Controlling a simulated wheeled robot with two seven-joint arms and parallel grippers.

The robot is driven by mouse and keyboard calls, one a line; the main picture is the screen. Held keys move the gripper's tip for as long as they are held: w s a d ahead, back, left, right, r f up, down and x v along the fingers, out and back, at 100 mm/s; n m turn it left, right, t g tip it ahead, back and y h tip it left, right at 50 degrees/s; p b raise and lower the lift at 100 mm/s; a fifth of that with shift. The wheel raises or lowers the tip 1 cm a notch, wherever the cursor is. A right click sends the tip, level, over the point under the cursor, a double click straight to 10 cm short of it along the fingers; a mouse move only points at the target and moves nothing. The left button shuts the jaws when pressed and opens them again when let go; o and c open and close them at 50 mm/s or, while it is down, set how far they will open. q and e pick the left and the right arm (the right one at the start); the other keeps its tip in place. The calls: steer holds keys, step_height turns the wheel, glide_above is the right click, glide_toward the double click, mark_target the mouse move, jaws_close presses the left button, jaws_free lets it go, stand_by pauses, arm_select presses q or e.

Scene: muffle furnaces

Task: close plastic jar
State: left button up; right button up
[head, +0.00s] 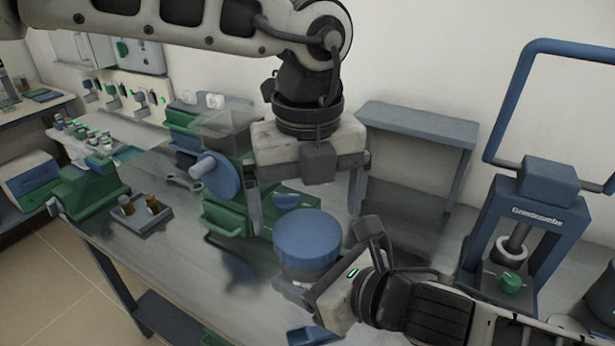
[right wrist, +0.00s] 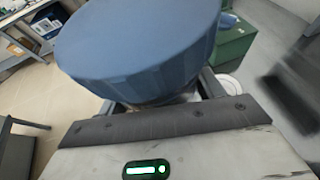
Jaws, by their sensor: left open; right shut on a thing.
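The plastic jar shows a wide blue lid (head: 307,237) on top of a paler body (head: 303,272), in the middle of the head view. The lid also fills the upper middle of the right wrist view (right wrist: 140,45); how tightly it sits cannot be told. My right gripper (head: 322,270) comes in from the right and is shut on the jar body below the lid. My left gripper (head: 306,213) points down from above. It is open, with its fingers apart to the left and right above the lid, and it holds nothing.
A green machine with a blue disc (head: 218,174) stands behind and left of the jar. A small tray (head: 142,221) with brown bottles lies farther left. A grey shelf (head: 415,125) stands behind, and a blue press (head: 530,235) stands at the right. The table's front left is mostly clear.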

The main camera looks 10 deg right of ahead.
mark_target(307, 231)
arm_select(q)
steer(key=shift+f, duration=1.85)
steer(key=c, duration=1)
steer(key=m, duration=0.3)
steer(key=shift+c, duration=0.2)
steer(key=o, duration=1)
steer(key=shift+o, duration=0.2)
steer(key=shift+r, duration=0.1)
